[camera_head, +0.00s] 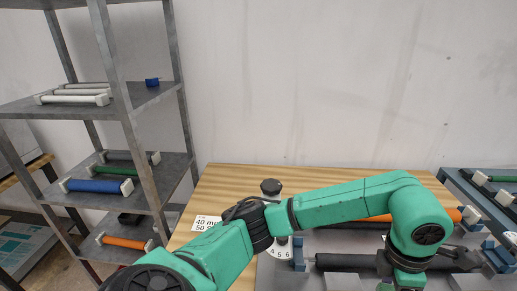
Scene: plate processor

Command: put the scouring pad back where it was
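I cannot make out a scouring pad for certain in the head view. A small blue item (152,82) lies on the upper shelf, and a small dark item (130,218) lies on the lower shelf; both are too small to identify. A green arm of mine comes in from the lower left, reaches across the wooden table (222,181) and bends down at the right. My other gripper does not show.
A grey metal shelf rack (141,165) stands at the left. It bears white rollers (73,99), a green roller (125,170), a blue roller (92,186) and an orange roller (124,242). A grey machine with a black roller (345,262) is under my arm. A dial (280,253) is partly hidden.

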